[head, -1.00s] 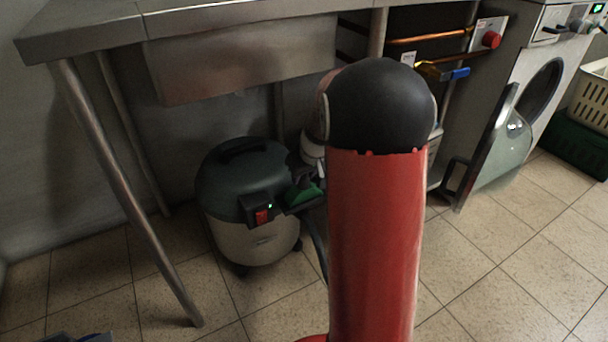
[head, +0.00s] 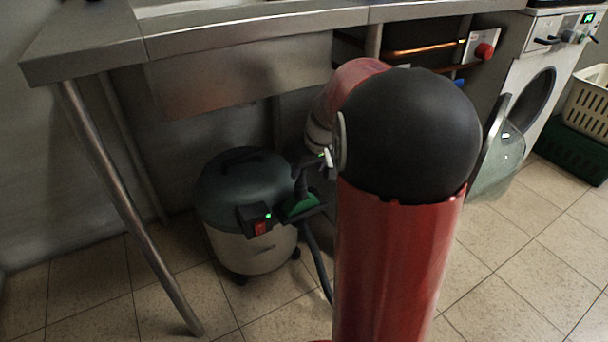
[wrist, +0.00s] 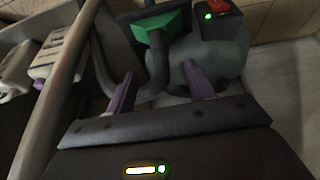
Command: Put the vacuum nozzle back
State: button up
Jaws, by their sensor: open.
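The vacuum (head: 240,240), with a dark domed lid and pale body, stands on the floor under the steel bench. Its front has a red switch and a lit green light. A green piece (head: 300,204) sits at its right side, with a dark hose (head: 318,262) hanging below. In the wrist view the green piece (wrist: 163,38) lies just beyond my gripper (wrist: 158,72). The two purple fingers are apart, with a dark curved tube (wrist: 157,62), perhaps the nozzle or its hose, showing between them. I cannot tell whether they touch it. My arm hides part of this area in the head view.
The steel bench (head: 250,30) overhangs the vacuum, and its slanting leg (head: 125,210) stands at left. A washing machine (head: 555,60) with its round door (head: 500,150) open is at right. Crates (head: 575,150) stand beyond it. The tiled floor at right is clear.

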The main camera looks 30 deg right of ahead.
jog(key=s+a+r, duration=0.8)
jog(key=s+a, duration=0.2)
jog(key=s, duration=0.1)
jog(key=s+a+f+t, duration=0.1)
jog(key=s+a, duration=0.4)
jog(key=s, duration=0.7)
jog(key=shift+a+f, duration=0.15)
jog(key=shift+a, duration=0.25)
notch_tip(320, 180, up, 8)
jog(key=p, duration=0.8)
